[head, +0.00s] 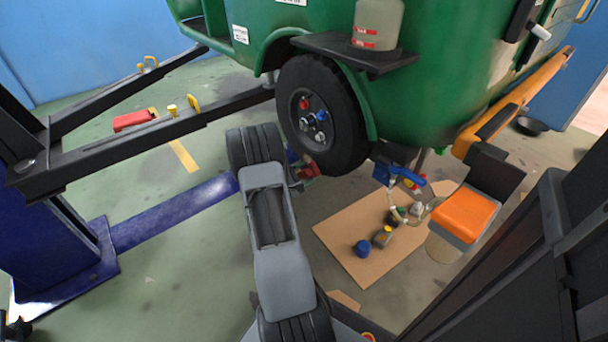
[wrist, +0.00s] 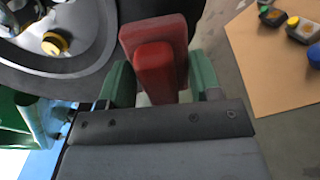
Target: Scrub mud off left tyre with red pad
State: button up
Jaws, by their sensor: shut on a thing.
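The black tyre (head: 350,140) hangs under the green rickshaw body, its grey hub bearing red and blue parts. In the wrist view the tyre (wrist: 95,82) curves across the upper left. My gripper (wrist: 160,85) has green fingers shut on the red pad (wrist: 154,65). The pad also shows small in the head view (head: 310,169), at the tyre's lower edge. It is right beside the tyre's side; I cannot tell whether it touches. My arm hides part of the head view below the tyre. I cannot make out mud on the visible rubber.
Cardboard (head: 340,243) with several small items lies on the floor to the right, near an orange-topped stool (head: 466,215). A blue tool (head: 398,179) hangs behind the tyre. A canister (head: 377,25) stands above the tyre.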

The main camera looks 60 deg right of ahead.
aim_at(304, 156)
jog(key=shift+b+x, duration=0.3)
jog(key=shift+x, duration=0.65)
dwell(0.3)
jog(key=shift+w, duration=0.1)
jog(key=shift+w+d+r+b, duration=0.1)
jog(key=shift+w+d+b, duration=0.35)
jog(key=shift+w, duration=0.7)
jog(key=shift+w+d+f+b, duration=0.1)
jog(key=shift+w+d+b, duration=0.3)
jog(key=shift+w, duration=0.7)
jog(key=shift+w+d+r+b, duration=0.1)
jog(key=shift+w+d+b, duration=0.2)
jog(key=shift+w+b, duration=0.6)
jog(key=shift+w+p, duration=0.2)
jog(key=shift+p, duration=0.15)
jog(key=shift+s+a, duration=0.25)
jog(key=shift+s, duration=0.6)
jog(key=shift+s+a, duration=0.3)
jog(key=shift+s, duration=0.55)
jog(key=shift+s+a, duration=0.25)
jog(key=shift+s, duration=0.6)
jog(key=shift+s+a, duration=0.2)
jog(key=shift+s, duration=0.8)
jog(key=shift+v, duration=3)
jog(key=shift+w, duration=0.1)
